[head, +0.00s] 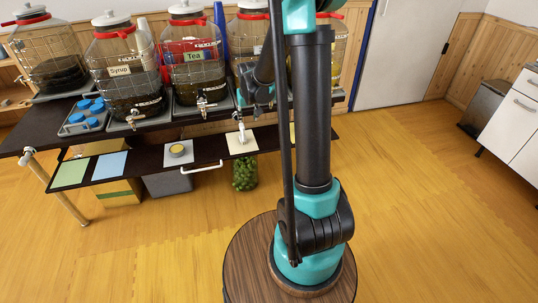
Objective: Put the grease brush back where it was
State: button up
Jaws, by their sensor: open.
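A small pale upright item (241,131), which looks like the grease brush, is on the cream card (235,148) on the dark lower shelf. Its details are too small to be sure. My black gripper (243,98) is open, above and close to this item, in front of the jars. My arm hides part of the area to its right, and I cannot tell whether the fingers touch anything.
Several large tapped jars stand along the upper shelf, among them the Syrup jar (122,75) and the Tea jar (193,62). A white handle (202,167) projects in front.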

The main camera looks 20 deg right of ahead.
jog(key=s+d, duration=0.2)
jog(key=s, duration=2.7)
jog(key=shift+s+d+f, duration=0.25)
jog(key=shift+s+d, duration=0.05)
jog(key=shift+d, duration=0.05)
jog(key=shift+d, duration=0.1)
